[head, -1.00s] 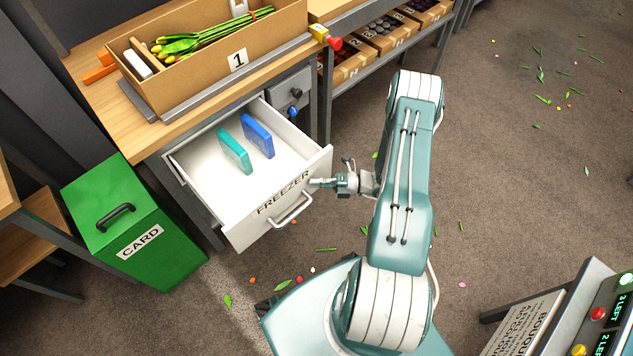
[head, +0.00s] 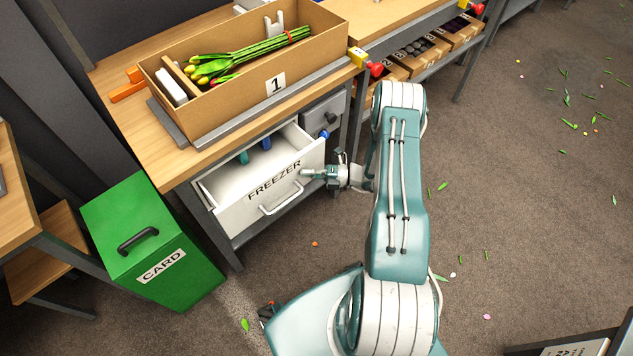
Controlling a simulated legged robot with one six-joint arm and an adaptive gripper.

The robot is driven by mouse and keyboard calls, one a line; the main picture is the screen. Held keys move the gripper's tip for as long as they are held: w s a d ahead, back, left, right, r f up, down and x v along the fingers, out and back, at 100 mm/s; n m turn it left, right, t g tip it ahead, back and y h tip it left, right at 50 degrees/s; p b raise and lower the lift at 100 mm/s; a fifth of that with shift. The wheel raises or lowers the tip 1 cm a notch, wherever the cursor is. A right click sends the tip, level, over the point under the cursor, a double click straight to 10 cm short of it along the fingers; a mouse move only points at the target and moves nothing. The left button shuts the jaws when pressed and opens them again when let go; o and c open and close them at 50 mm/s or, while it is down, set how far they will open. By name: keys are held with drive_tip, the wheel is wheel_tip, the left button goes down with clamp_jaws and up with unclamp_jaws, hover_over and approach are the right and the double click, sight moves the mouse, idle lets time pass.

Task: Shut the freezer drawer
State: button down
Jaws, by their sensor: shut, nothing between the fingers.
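The white freezer drawer (head: 237,212), with FREEZER lettered on its front, stands partly open under the wooden bench. Its bar handle (head: 281,199) is on the front face. A teal block (head: 243,157) and a blue block (head: 266,144) show inside at the back, partly hidden under the bench edge. My gripper (head: 306,173) is shut and empty. Its tip is at the right part of the drawer front, above and right of the handle, and looks to be touching the face.
A cardboard box (head: 223,116) marked 1, holding tulips, sits on the bench (head: 135,113) above the drawer. A green CARD bin (head: 190,255) stands left of the drawer. A grey unit with knobs (head: 318,116) is right of it. The floor in front is open, with scattered leaves.

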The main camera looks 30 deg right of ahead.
drive_tip(key=shift+w+a, duration=0.3)
drive_tip(key=shift+w, duration=0.8)
drive_tip(key=shift+w+a, duration=0.25)
drive_tip(key=shift+w, duration=0.8)
drive_tip(key=shift+w+a, duration=0.3)
drive_tip(key=shift+w, duration=0.8)
drive_tip(key=shift+s, duration=0.1)
